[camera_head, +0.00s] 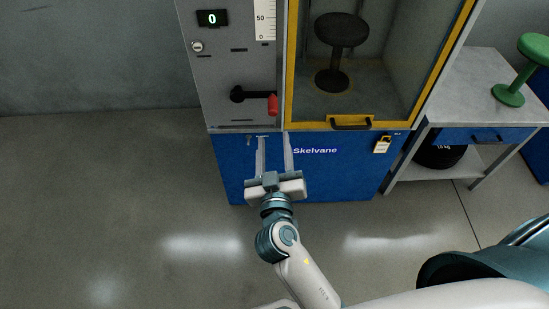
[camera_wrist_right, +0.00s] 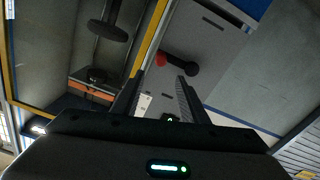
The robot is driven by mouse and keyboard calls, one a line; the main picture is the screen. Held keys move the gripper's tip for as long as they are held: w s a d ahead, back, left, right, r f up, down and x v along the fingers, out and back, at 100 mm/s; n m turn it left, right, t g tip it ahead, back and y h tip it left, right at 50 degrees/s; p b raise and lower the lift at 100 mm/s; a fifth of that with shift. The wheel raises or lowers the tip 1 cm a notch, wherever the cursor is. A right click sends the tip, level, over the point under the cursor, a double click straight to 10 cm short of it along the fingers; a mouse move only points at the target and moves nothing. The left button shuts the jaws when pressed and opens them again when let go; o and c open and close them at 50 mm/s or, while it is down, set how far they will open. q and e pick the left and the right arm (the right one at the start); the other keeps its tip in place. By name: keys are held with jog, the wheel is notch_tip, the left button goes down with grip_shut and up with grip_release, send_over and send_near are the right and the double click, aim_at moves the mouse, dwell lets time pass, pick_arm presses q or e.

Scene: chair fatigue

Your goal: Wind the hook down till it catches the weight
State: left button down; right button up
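A black crank (camera_head: 250,95) with a red handle (camera_head: 273,105) is on the grey front panel of the machine, its arm pointing right. In the right wrist view the red handle (camera_wrist_right: 161,59) and black crank hub (camera_wrist_right: 192,69) lie ahead of the fingers. My right gripper (camera_head: 274,140) is open and empty, just below the red handle and apart from it. Its two fingers also show in the right wrist view (camera_wrist_right: 160,82). I cannot make out the hook or the weight in either view. My left gripper is not in view.
A yellow-framed chamber (camera_head: 350,125) beside the panel holds a black stool (camera_head: 340,35). The display (camera_head: 212,18) reads 0. A padlock (camera_head: 382,145) hangs below the frame. A table (camera_head: 478,75) with a green stool (camera_head: 510,94) stands at right. Floor at left is clear.

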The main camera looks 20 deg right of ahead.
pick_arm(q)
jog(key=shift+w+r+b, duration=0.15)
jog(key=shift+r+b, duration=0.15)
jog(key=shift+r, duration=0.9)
pick_arm(e)
jog(key=shift+v, duration=1.7)
notch_tip(320, 180, down, 24)
jog(key=s+a+n+g+y+p, duration=0.2)
jog(key=s+n+g+y+p, duration=0.15)
jog(key=g+y, duration=0.2)
pick_arm(q)
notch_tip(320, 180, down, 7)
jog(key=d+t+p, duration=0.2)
jog(key=p, duration=0.2)
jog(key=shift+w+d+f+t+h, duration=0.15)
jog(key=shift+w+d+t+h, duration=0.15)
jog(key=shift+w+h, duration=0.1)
pick_arm(e)
jog(key=s+d+f+g, duration=0.3)
jog(key=s+f, duration=0.6)
jog(key=f, duration=0.2)
jog(key=s+d+f+m+g, duration=0.1)
jog(key=s+d+f+g, duration=0.2)
jog(key=s+f, duration=0.6)
notch_tip(320, 180, down, 3)
jog(key=shift+d+r+y, duration=0.15)
jog(key=shift+d+y, duration=0.2)
jog(key=shift+d, duration=0.15)
jog(key=shift+r+g, duration=0.1)
jog(key=shift+g, duration=0.15)
